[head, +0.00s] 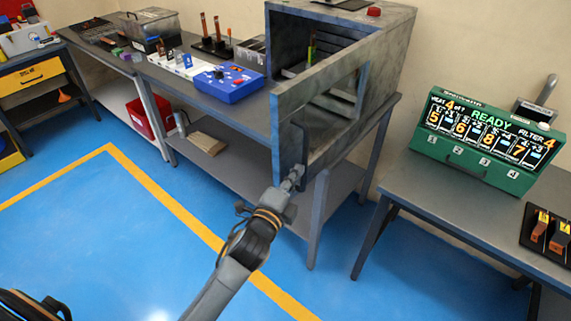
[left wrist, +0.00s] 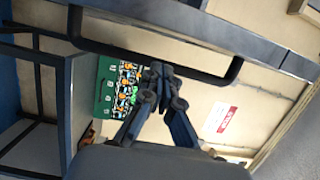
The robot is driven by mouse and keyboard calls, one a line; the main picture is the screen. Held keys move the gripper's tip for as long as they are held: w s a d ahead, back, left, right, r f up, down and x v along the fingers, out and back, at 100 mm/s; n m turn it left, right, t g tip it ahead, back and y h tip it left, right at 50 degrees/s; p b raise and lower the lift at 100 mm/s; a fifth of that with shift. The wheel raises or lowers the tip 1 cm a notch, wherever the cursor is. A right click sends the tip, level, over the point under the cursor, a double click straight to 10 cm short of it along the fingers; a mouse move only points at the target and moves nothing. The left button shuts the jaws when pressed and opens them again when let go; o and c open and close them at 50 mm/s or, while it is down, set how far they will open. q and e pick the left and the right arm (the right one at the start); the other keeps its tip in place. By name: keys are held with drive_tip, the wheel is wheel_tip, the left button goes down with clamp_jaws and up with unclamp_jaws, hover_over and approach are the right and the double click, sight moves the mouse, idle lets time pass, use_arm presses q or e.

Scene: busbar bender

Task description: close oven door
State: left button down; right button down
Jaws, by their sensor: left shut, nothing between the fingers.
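The grey oven (head: 392,22) stands on the bench with its front open. Its door (head: 312,92) is a grey frame with a window opening, swung out toward me. A dark handle (head: 301,143) is on the door's near side edge; in the left wrist view the dark bar handle (left wrist: 150,62) runs across the top. My left gripper (head: 295,174) is shut and empty, close by the lower end of the handle. In the left wrist view its fingers (left wrist: 160,80) overlap the area just below the bar; whether they touch it I cannot tell. My right gripper is not in view.
The oven's bench (head: 178,78) holds a blue control box (head: 228,84) left of the door. A green display unit (head: 481,138) stands on a table to the right. Blue floor is free in front of the bench.

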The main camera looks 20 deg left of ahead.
sight(284, 170)
use_arm(q)
drive_tip(key=shift+w+a+p, duration=0.2)
drive_tip(key=shift+a, duration=0.6)
drive_tip(key=shift+w+a+p, duration=0.15)
drive_tip(key=shift+a, duration=0.6)
